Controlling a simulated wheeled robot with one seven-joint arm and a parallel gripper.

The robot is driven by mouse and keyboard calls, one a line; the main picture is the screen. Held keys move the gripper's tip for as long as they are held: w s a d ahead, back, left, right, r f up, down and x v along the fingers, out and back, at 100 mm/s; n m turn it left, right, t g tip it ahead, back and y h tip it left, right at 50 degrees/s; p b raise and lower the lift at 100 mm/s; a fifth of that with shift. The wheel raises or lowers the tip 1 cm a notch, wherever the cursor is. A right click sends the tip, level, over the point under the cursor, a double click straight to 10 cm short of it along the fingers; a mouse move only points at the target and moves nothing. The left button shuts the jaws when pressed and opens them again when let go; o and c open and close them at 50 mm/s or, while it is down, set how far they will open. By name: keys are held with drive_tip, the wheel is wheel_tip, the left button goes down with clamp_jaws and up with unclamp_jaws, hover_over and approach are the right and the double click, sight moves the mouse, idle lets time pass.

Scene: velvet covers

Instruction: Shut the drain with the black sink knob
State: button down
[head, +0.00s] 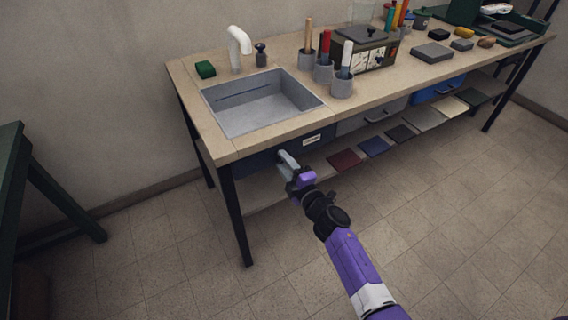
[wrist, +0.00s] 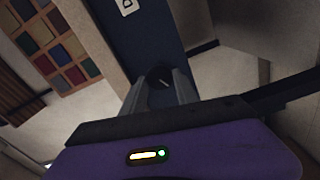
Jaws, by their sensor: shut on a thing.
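The grey sink (head: 255,118) is set in the bench top at its left end. A dark blue panel (head: 262,160) with a white label (head: 312,140) is under the sink; a label edge with a letter like D (wrist: 127,6) shows in the wrist view. My gripper (head: 287,160) is at this panel, below the bench edge. In the wrist view my gripper (wrist: 160,82) has its grey fingers on both sides of a dark round knob (wrist: 157,98) with a pale mark, and is shut on it. The head view hides the knob. No drain opening can be made out.
A white tap (head: 238,42), a small dark upright fitting (head: 261,55) and a green sponge (head: 205,69) stand behind the sink. Grey cups (head: 342,88) holding tools stand to its right. A bench leg (head: 236,215) is left of my gripper. The floor in front is clear.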

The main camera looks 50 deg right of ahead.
drive_tip(key=shift+f, duration=0.1)
drive_tip(key=c, duration=0.9)
unclamp_jaws()
drive_tip(key=shift+c, duration=0.2)
drive_tip(key=v, duration=0.8)
